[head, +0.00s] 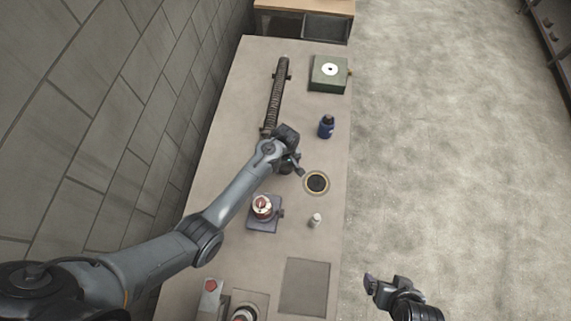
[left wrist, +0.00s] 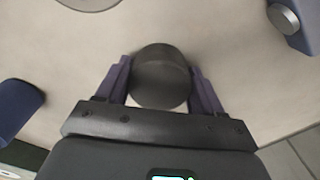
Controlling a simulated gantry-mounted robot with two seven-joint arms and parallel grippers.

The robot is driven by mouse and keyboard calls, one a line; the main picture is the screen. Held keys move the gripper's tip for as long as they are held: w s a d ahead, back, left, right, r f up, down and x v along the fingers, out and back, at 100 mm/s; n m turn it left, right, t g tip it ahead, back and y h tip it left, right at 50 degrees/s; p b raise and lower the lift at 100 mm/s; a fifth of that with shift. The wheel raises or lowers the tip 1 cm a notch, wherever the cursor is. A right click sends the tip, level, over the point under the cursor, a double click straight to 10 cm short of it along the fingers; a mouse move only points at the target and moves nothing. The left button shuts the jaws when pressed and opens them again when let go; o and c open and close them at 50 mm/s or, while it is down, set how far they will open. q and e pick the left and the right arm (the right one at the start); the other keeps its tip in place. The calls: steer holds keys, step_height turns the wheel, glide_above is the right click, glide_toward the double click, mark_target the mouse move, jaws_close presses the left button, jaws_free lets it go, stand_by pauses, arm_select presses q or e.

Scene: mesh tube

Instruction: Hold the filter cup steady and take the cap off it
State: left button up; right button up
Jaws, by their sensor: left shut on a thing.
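The dark round thing between the purple fingers of my left gripper (left wrist: 161,90) looks like the filter cup (left wrist: 161,75). It is a black cylinder with a flat top, and the fingers are shut on its two sides. I cannot tell a separate cap from the cup. In the head view my left gripper (head: 294,166) is low over the middle of the table and largely hides the cup. My right gripper (head: 370,283) is off the table's right side, over the floor, away from the cup. Its finger gap is not clear.
A blue bottle (head: 326,127), a small white bottle (head: 315,220) and a block with a copper part (head: 264,222) stand around. A long mesh tube (head: 276,95) and a green box (head: 328,75) are farther back.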

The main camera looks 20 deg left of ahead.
arm_select(q)
steer(key=shift+f, duration=0.3)
steer(key=o, duration=1.2)
